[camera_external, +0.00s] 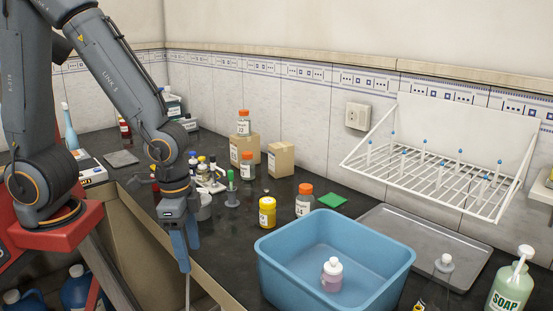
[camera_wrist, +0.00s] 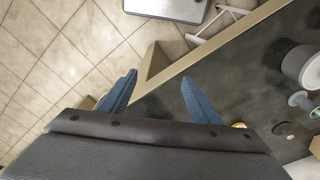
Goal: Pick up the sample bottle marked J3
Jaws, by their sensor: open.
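No label is readable as J3 at this size. Candidate bottles are an orange-capped bottle (camera_external: 243,123) on a cardboard box, another orange-capped bottle (camera_external: 247,168) in front of that box, and a third (camera_external: 304,202) behind the blue basin. A yellow bottle (camera_external: 267,214) stands beside the third one. A pinkish white-capped bottle (camera_external: 332,276) stands inside the basin. My gripper (camera_external: 184,258) points down near the bench's front edge, left of these bottles. In the wrist view my gripper (camera_wrist: 159,80) is open, with nothing between the fingers.
The blue basin (camera_external: 280,262) fills the front of the bench. A grey tray (camera_external: 440,235), a wall rack (camera_external: 430,178) and a soap bottle (camera_external: 508,285) are at right. Several small bottles and a green-topped item (camera_external: 231,188) crowd behind my gripper.

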